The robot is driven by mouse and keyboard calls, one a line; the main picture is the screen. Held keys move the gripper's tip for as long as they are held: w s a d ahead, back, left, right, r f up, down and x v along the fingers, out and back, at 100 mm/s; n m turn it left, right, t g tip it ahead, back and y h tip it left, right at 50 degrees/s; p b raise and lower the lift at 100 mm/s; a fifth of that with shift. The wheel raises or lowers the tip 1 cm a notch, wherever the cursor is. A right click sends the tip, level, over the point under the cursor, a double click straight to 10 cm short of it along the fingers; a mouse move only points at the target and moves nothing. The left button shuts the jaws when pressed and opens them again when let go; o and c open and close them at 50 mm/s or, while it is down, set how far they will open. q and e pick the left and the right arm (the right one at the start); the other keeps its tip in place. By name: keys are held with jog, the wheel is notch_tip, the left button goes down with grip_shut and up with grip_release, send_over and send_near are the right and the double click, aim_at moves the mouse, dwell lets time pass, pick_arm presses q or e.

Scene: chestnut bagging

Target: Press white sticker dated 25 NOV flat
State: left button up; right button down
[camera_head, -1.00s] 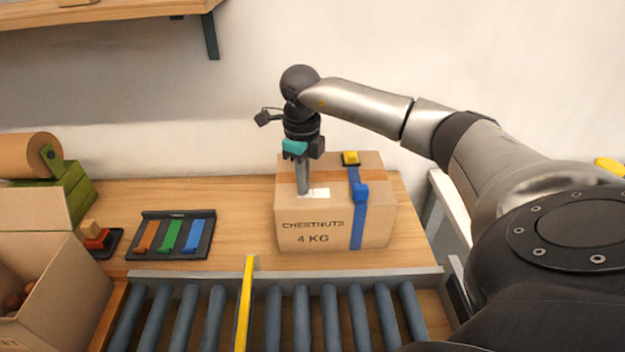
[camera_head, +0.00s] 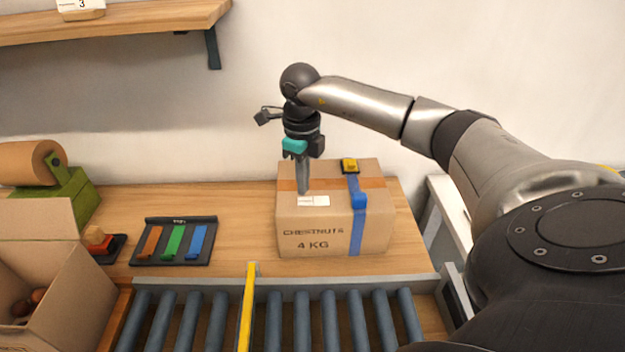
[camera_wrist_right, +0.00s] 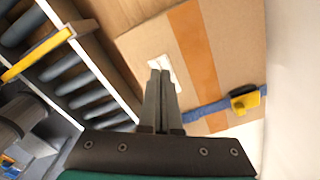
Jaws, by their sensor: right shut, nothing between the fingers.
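A white sticker (camera_head: 313,201) lies on the top of the closed chestnut box (camera_head: 335,232), near its front edge. Its print is too small to read. My right gripper (camera_head: 303,192) points straight down with its fingers shut and empty, the tips at the sticker's left part. In the right wrist view, the shut fingers (camera_wrist_right: 160,75) cover part of the sticker (camera_wrist_right: 166,64). I cannot tell whether the tips touch it. My left gripper is not in view.
A blue strap (camera_head: 357,220) with a yellow-and-black buckle (camera_head: 349,165) crosses the box. A tray with coloured strips (camera_head: 173,241) lies to the left. An open carton (camera_head: 70,290) stands front left. A roller conveyor (camera_head: 300,320) with a yellow bar (camera_head: 246,305) runs in front.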

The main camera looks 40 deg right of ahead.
aim_at(304, 201)
jog(key=shift+r+p, duration=1.65)
jog(key=shift+r, duration=0.55)
jog(key=shift+s+f, duration=0.1)
